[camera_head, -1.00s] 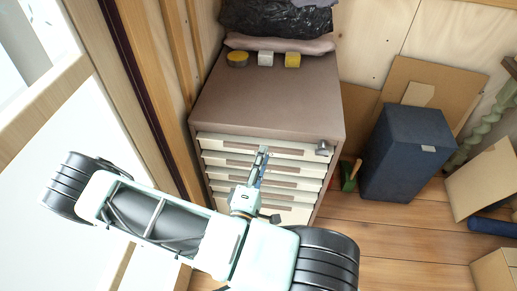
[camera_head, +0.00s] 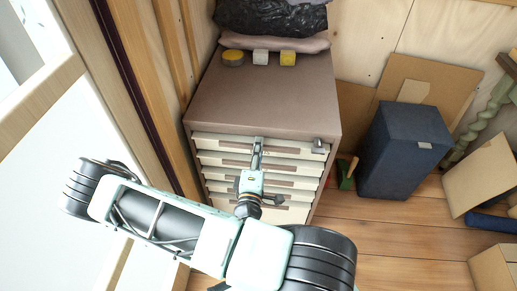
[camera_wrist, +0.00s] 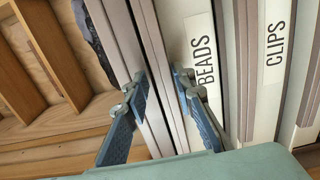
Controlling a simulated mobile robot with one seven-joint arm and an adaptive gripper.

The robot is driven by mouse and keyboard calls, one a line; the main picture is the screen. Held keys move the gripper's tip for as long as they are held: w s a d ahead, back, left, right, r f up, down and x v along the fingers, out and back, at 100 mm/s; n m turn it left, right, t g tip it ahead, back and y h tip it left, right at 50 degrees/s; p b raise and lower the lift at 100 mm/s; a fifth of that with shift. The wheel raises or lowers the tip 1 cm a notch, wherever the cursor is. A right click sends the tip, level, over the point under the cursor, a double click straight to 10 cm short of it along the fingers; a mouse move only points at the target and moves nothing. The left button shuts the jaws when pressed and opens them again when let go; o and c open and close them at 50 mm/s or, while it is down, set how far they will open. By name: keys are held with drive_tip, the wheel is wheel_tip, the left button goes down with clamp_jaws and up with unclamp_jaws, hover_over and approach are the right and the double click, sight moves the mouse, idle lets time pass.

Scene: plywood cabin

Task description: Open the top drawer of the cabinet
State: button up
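The cabinet (camera_head: 262,95) is a brown-topped unit with a stack of pale drawers facing me. The top drawer (camera_head: 291,147) appears closed, its pale front with a brown strip just under the cabinet top. My gripper (camera_head: 258,146) is in front of this drawer, left of its middle. In the wrist view my gripper (camera_wrist: 161,88) is open, its two blue-grey fingers apart on either side of the long edge strips by the cabinet top. The right finger is beside the drawer label "BEADS" (camera_wrist: 203,62). I cannot tell whether the fingers touch anything.
A grey lock-like piece (camera_head: 319,144) is at the cabinet's upper right corner. Small blocks (camera_head: 260,57) and a black bag (camera_head: 272,18) are at the back of the top. A dark blue box (camera_head: 402,150) stands right. A wooden post and wall flank the left.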

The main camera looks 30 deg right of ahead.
drive_tip(key=shift+c, duration=0.3)
drive_tip(key=c, duration=0.5)
clamp_jaws()
